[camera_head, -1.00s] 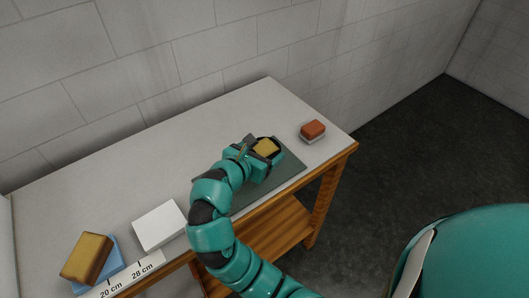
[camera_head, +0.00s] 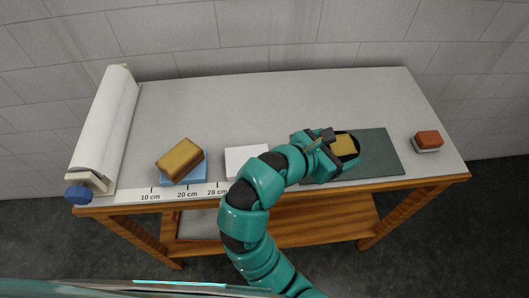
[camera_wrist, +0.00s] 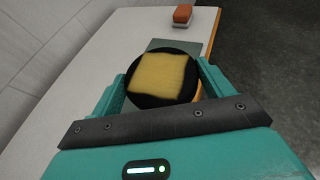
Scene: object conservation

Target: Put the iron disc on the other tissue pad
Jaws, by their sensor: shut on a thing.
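My gripper (camera_wrist: 163,73) is shut on a black round disc (camera_wrist: 161,101), its fingers on either side of the rim. A yellow square piece (camera_wrist: 162,76) lies on top of the disc. In the head view my gripper (camera_head: 338,147) is over the dark green mat (camera_head: 376,155); the gap beneath the disc cannot be judged. A white square pad (camera_head: 245,159) lies on the table left of my gripper, beside the ruler. Whether another white pad lies under the disc or arm is hidden.
A brown-yellow sponge (camera_head: 179,159) rests tilted on a blue block (camera_head: 190,176) at the left. A paper roll (camera_head: 104,115) stands at the left edge. A ruler strip (camera_head: 170,194) runs along the front. A red-topped block (camera_head: 428,138) is at the right. The table's back is clear.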

